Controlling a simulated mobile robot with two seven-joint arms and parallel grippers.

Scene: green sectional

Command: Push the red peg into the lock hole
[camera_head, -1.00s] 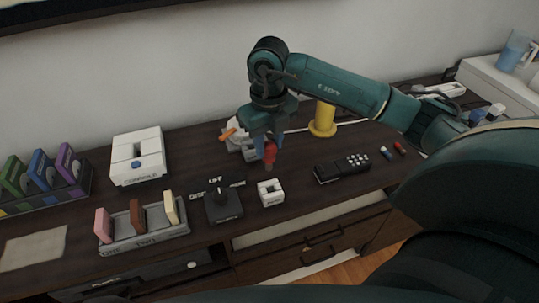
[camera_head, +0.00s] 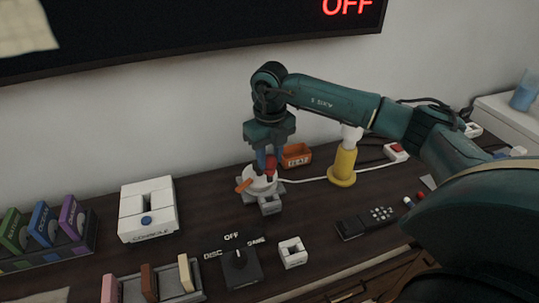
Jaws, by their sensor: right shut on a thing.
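The red peg (camera_head: 271,168) is upright between the fingers of my right gripper (camera_head: 266,160), which is shut on it and points down. The peg is over the top of the round white and grey lock piece (camera_head: 258,186), which has an orange lever at its left and a grey block in front. The fingers and peg cover the lock's top, so I do not see the hole or whether the peg's tip is in it. My left gripper is out of view.
An orange box (camera_head: 297,155) stands close behind the lock, and a yellow cylinder (camera_head: 343,167) stands to its right. A white console (camera_head: 148,214), a dial switch (camera_head: 240,266), a small white block (camera_head: 292,252) and a black remote (camera_head: 366,222) are around. A white cable runs behind.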

